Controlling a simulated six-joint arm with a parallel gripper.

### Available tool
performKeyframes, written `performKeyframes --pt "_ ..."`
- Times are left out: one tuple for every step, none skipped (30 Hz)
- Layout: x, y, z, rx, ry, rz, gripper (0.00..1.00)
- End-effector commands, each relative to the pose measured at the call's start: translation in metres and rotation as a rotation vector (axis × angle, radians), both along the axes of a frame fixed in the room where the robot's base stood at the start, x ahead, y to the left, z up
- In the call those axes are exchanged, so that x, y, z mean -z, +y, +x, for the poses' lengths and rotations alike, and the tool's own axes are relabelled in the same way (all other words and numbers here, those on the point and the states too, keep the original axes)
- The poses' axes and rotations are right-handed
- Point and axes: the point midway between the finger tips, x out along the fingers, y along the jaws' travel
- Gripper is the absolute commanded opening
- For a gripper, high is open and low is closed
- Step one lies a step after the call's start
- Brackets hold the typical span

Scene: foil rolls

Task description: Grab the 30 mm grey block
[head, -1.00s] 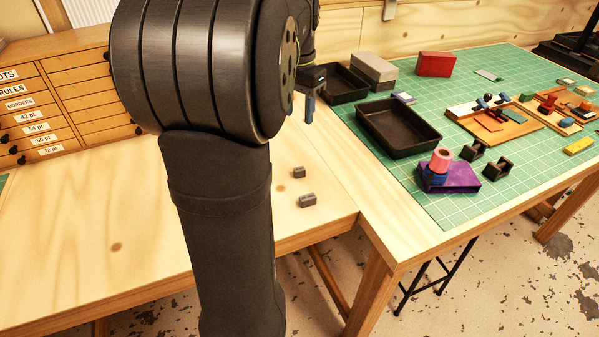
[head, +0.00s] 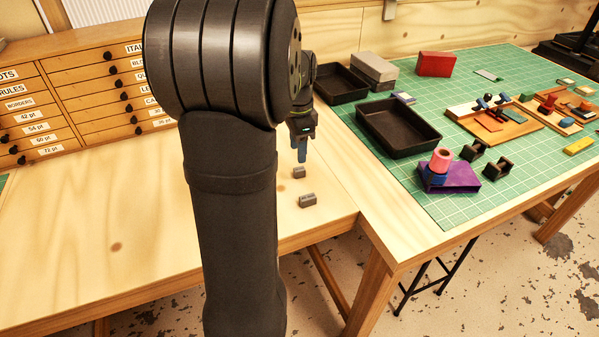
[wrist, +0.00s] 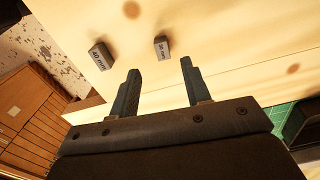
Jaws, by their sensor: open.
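The 30 mm grey block (wrist: 162,48) lies on the wooden bench in the wrist view, its label facing up. It shows as the smaller, farther grey block (head: 299,173) in the head view. My gripper (wrist: 160,66) is open and empty, with the block seen just beyond and between its two fingertips. In the head view my gripper (head: 302,152) points down just behind the block, apart from it. A larger grey block marked 40 mm (wrist: 100,56) lies to the left in the wrist view; in the head view it is nearer the front edge (head: 308,200).
A wooden drawer cabinet (head: 95,100) stands at the back left. Black trays (head: 398,128) and a purple block (head: 452,180) sit on the green mat (head: 420,90) at right. The bench around the two grey blocks is clear.

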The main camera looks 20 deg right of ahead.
Motion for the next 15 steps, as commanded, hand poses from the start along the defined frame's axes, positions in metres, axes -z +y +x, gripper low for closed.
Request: performKeyframes --pt "0.008 0.000 0.000 0.000 0.002 0.001 0.44" --pt "0.012 0.000 0.000 0.000 0.002 0.001 0.44" --pt "0.015 0.000 0.000 0.000 0.002 0.001 0.44" --pt "0.017 0.000 0.000 0.000 0.002 0.001 0.44" --pt "0.019 0.000 0.000 -0.001 0.001 0.000 0.44" --pt "0.021 0.000 0.000 -0.001 0.000 0.000 0.44" --pt "0.022 0.000 0.000 -0.001 0.000 0.000 0.44" --pt "0.024 0.000 0.000 -0.001 0.000 0.000 0.44" --pt "0.028 0.000 0.001 -0.001 0.001 0.001 0.44" --pt "0.032 0.000 0.001 -0.001 0.002 0.001 0.44" --pt "0.036 0.001 0.001 -0.001 0.002 0.001 0.44" --pt "0.043 0.001 0.001 -0.001 0.003 0.002 0.44" --pt "0.048 0.001 0.002 -0.001 0.003 0.002 0.44" --pt "0.053 0.001 0.002 -0.001 0.003 0.001 0.44" --pt "0.059 0.001 0.002 -0.001 0.003 0.002 0.44"
